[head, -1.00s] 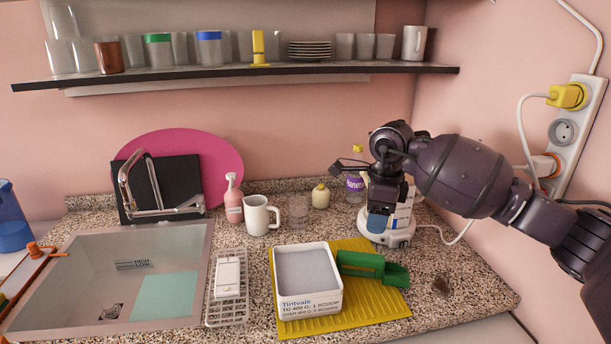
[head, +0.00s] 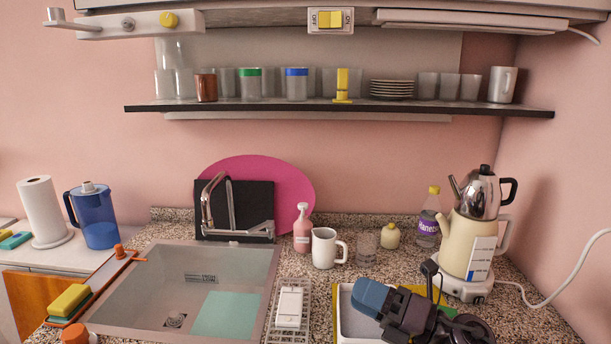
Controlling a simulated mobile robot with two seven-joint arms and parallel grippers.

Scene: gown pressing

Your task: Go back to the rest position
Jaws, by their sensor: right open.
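My right gripper (head: 370,298) is low in the head view at right of centre. Its jaws are open and I see nothing held in them. It hangs in front of the white box (head: 345,326) and hides much of that box and of the yellow ribbed mat (head: 432,293). The cream kettle with a steel teapot on top (head: 470,232) stands upright on its white base (head: 464,288), behind and to the right of the gripper, apart from it in the picture. My left gripper is not in view.
The sink (head: 200,288) lies at the left, with the drying rack (head: 288,322) beside it. A white mug (head: 325,248), a glass (head: 366,248) and a labelled bottle (head: 428,218) stand behind the gripper. The shelf (head: 340,107) runs above. A white cord (head: 572,285) curves at the right.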

